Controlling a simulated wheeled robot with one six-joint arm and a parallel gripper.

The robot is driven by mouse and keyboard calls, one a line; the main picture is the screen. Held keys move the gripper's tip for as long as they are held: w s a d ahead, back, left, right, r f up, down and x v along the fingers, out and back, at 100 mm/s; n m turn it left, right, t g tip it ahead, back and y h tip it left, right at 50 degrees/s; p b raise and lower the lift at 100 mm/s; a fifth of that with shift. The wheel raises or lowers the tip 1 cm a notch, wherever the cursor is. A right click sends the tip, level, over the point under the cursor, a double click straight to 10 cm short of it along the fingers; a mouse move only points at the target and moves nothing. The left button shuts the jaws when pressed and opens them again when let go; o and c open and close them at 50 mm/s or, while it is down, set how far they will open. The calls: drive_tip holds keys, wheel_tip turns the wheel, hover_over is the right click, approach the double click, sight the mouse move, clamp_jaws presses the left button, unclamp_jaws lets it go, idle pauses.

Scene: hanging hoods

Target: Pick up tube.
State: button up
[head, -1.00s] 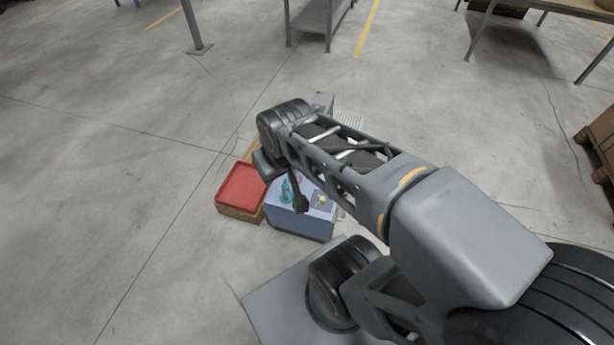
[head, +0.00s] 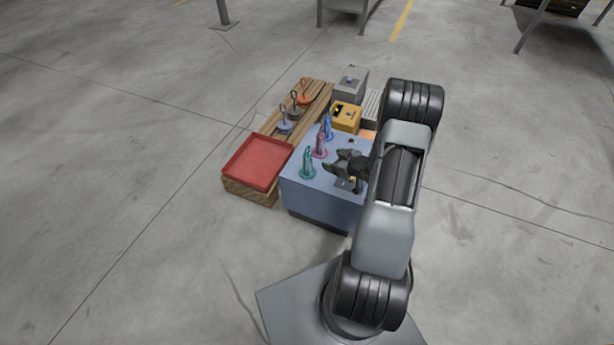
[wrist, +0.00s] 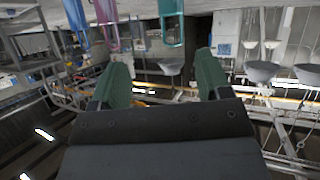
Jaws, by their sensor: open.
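I cannot pick out a plain tube with certainty. Teal (head: 308,164), pink (head: 320,147) and blue (head: 328,128) upright pieces, each on a round base, stand in a row on a blue-grey box top. In the wrist view, open frame-like blue (wrist: 77,20), pink (wrist: 108,25) and teal (wrist: 171,22) pieces show at the top edge. My gripper (head: 335,164) is open and empty above the box top, right of the pieces and apart from them. Its green fingers (wrist: 162,82) are spread in the wrist view.
The blue-grey box (head: 312,196) has a red-topped crate (head: 258,163) at its left. Behind are a wooden plank (head: 318,93) with hooked discs, a yellow box (head: 346,116) and a grey box (head: 350,83). A small plate (head: 343,185) lies near the gripper.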

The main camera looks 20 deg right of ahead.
drive_tip(key=y+b, duration=0.1)
drive_tip(key=b, duration=0.1)
approach(311, 161)
drive_tip(key=shift+t, duration=0.3)
drive_tip(key=x, duration=0.3)
drive_tip(key=f+b+x, duration=0.1)
drive_tip(key=x, duration=0.1)
drive_tip(key=shift+s+a+f, duration=0.1)
drive_tip(key=shift+a, duration=0.05)
drive_tip(key=shift+b+x, duration=1.45)
drive_tip(key=shift+x, duration=1.9)
drive_tip(key=c, duration=1)
drive_tip(key=shift+c, duration=0.8)
drive_tip(key=shift+r, duration=0.2)
